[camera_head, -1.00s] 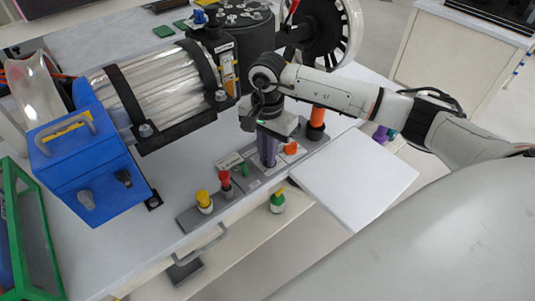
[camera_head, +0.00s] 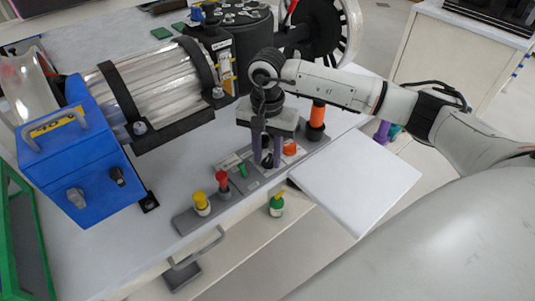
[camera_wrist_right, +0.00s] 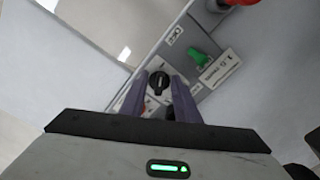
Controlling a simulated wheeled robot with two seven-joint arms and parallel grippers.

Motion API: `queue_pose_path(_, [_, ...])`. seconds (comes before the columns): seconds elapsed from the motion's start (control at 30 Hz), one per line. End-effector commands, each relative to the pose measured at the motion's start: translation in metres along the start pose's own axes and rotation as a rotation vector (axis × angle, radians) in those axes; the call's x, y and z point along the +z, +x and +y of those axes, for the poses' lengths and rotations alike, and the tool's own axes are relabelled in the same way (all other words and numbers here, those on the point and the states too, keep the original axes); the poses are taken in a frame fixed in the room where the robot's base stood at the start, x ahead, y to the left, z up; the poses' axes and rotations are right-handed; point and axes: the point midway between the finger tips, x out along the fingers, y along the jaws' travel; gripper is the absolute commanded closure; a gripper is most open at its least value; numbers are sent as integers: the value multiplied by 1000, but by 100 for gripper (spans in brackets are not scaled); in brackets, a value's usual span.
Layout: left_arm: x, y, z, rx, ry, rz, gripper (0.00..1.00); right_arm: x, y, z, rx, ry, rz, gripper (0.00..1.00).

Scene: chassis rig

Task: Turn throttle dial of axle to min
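A black dial (camera_head: 267,158) with a light pointer mark sits on the grey control panel (camera_head: 183,222) along the table's front edge. In the right wrist view the dial (camera_wrist_right: 158,82) lies between the purple fingertips of my right gripper (camera_wrist_right: 160,86). The gripper also shows in the head view (camera_head: 266,163), pointing down over the panel. Its fingers are apart, one on each side of the dial, with a gap visible. The small labels around the dial are mostly unreadable. My left gripper is out of view.
The panel also bears a yellow knob (camera_head: 201,203), a red knob (camera_head: 222,182), a green switch (camera_head: 242,170), an orange-red knob (camera_head: 290,149) and an orange cylinder (camera_head: 317,117). A blue box (camera_head: 75,160) stands at left. A white board (camera_head: 357,185) juts out at right.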

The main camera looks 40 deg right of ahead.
Motion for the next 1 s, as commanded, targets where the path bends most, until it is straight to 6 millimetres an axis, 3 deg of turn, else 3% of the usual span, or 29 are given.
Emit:
queue_pose_path(0.17, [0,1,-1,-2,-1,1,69,-1,-22,-1,-5,-1,3,71])
queue_pose_path(0.53, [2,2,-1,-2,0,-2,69,-1,-89,-1,-4,0,3,71])
queue_pose_path(0.7, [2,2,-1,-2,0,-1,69,0,-102,0,-2,0,2,71])
queue_pose_path(1.0, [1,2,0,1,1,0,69,0,-103,0,-1,0,1,71])
